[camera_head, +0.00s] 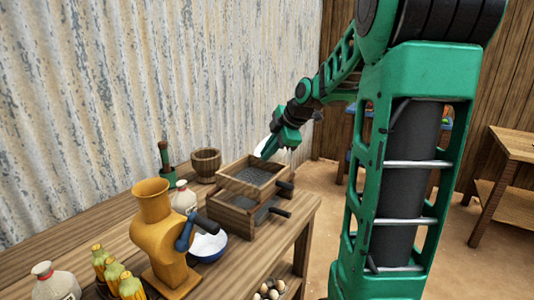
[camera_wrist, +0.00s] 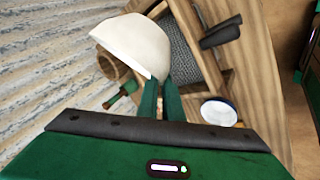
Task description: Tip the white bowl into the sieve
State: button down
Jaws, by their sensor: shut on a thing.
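My gripper (camera_head: 285,140) is shut on the white bowl (camera_wrist: 135,45) by its rim, with the green fingers meeting at the bowl's edge in the wrist view (camera_wrist: 160,98). The bowl is strongly tilted and its outside faces the wrist camera; its inside is hidden. In the head view only a white sliver of the bowl (camera_head: 264,147) shows beside the fingers, above the far side of the sieve. The sieve (camera_head: 229,183) is a square wooden frame with grey mesh and a dark handle. It also shows in the wrist view (camera_wrist: 184,14), partly behind the bowl.
A second wooden frame (camera_head: 232,216) with a handle sits beneath the sieve. A blue bowl with white contents (camera_head: 208,246), a yellow mill (camera_head: 155,235), bottles and corn stand nearer on the table (camera_head: 270,242). A wooden pot (camera_head: 205,163) and green pestle-like object (camera_head: 164,157) stand by the corrugated wall.

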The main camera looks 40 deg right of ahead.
jog(key=w+a+f+n+g+h, duration=0.2)
jog(key=a+f+n+g+h, duration=0.1)
jog(key=h, duration=0.9)
jog(key=shift+w+a+n+g+h, duration=0.3)
jog(key=shift+a+n+g+h, duration=0.15)
jog(key=shift+a+g, duration=0.75)
jog(key=shift+a, duration=0.1)
jog(key=shift+s, duration=0.1)
dwell(1.0)
